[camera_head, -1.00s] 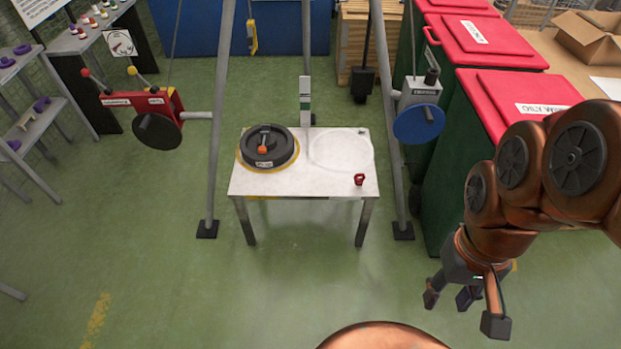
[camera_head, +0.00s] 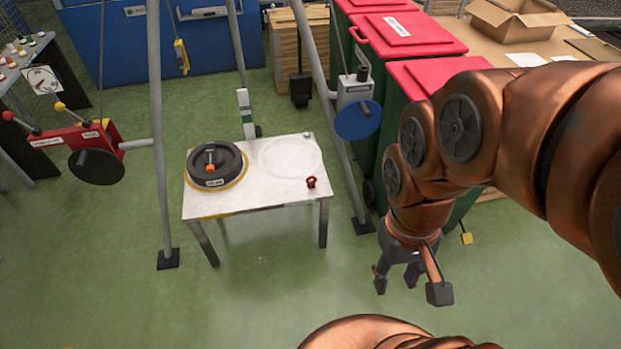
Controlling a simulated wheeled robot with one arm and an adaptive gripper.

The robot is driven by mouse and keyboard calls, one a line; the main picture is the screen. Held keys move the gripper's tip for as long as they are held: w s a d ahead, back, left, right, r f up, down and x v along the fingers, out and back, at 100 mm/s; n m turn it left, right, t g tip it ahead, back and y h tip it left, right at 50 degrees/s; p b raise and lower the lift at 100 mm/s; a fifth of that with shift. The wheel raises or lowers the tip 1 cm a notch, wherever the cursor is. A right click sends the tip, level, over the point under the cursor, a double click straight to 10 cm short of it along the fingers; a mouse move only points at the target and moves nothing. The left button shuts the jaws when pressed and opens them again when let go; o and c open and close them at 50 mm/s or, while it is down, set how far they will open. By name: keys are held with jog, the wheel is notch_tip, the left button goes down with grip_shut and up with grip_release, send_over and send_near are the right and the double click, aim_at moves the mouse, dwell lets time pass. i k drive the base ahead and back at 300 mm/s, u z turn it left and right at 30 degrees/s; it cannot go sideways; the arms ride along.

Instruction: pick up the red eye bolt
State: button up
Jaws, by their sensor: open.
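The small red eye bolt (camera_head: 311,182) stands on the white table (camera_head: 270,201), near its front right corner. My gripper (camera_head: 411,290) is open and empty, with its fingers pointing down. It hangs in front of the table and to the right of it in the picture, well apart from the eye bolt. Nothing hides the eye bolt.
A black disc weight (camera_head: 216,165) with an orange part on top sits on the table's left. Frame legs (camera_head: 159,150) stand on both sides, carrying a red winch (camera_head: 75,145) and a blue-wheeled winch (camera_head: 358,119). Red-lidded green bins (camera_head: 410,35) stand behind my arm.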

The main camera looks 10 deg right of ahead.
aim_at(312, 185)
jog(key=u, duration=1.6)
jog(key=i, duration=0.95)
jog(key=z, duration=0.9)
